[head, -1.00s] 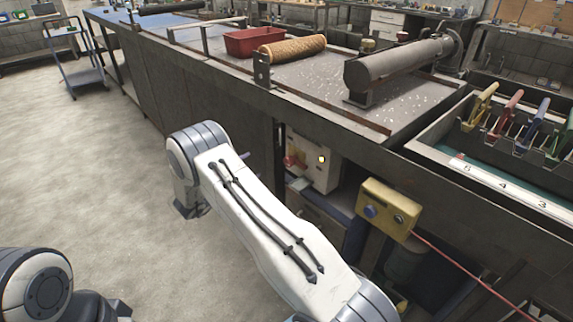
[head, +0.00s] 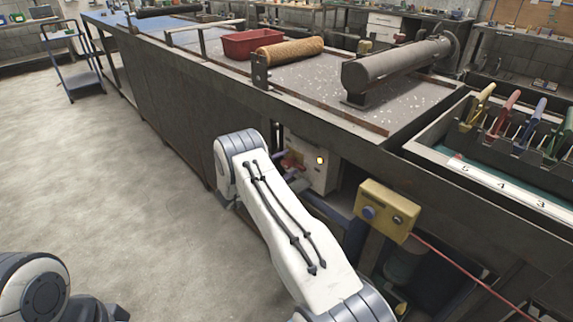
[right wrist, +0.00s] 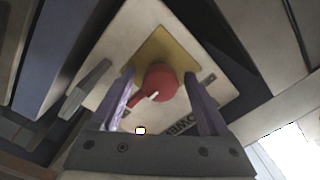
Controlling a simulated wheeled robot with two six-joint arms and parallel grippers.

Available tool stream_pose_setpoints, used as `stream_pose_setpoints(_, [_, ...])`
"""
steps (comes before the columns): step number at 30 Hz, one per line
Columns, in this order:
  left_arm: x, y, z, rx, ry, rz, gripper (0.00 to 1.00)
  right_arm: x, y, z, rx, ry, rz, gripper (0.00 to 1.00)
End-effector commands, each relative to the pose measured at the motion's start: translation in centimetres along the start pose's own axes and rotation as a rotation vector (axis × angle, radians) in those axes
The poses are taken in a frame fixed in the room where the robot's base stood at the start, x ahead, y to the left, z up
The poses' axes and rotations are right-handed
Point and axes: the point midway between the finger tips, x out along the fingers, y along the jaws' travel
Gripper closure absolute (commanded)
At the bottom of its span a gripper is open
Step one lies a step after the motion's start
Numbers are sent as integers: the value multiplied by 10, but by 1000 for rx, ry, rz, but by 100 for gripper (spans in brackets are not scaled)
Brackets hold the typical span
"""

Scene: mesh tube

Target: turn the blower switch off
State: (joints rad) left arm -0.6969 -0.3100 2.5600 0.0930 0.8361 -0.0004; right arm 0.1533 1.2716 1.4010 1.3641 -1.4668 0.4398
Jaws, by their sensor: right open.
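The blower switch is a red rotary knob (right wrist: 162,82) with a pale pointer mark, on a yellow plate (right wrist: 152,50) on a white box. The box (head: 325,178) hangs below the bench edge in the head view, with a lit lamp (head: 320,160). The lamp also glows in the right wrist view (right wrist: 140,131). My right gripper (right wrist: 160,80) is open, with one finger on each side of the knob; I cannot tell whether they touch it. In the head view the knob is partly hidden by this gripper (head: 283,170). My left gripper is out of view.
The bench's front edge (head: 340,123) overhangs the switch box. A yellow box (head: 387,210) with a blue button and a red cable sits to its right. A grey lever (right wrist: 88,88) stands beside the left finger.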

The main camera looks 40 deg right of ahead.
Motion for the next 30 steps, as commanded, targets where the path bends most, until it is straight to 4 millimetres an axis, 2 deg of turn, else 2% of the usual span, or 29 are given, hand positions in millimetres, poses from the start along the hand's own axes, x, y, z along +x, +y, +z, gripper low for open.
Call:
stream_pose_setpoints(7, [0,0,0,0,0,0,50,1,0,0,0,0,0,21])
stream_pose_setpoints(13, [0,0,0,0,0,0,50,1,0,0,0,0,0,98])
stream_pose_setpoints(14, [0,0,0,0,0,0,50,0,0,0,0,0,-1,100])
stream_pose_setpoints(23, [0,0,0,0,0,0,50,0,0,0,-36,0,0,100])
stream_pose_setpoints(30, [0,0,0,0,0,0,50,0,0,0,-169,0,0,100])
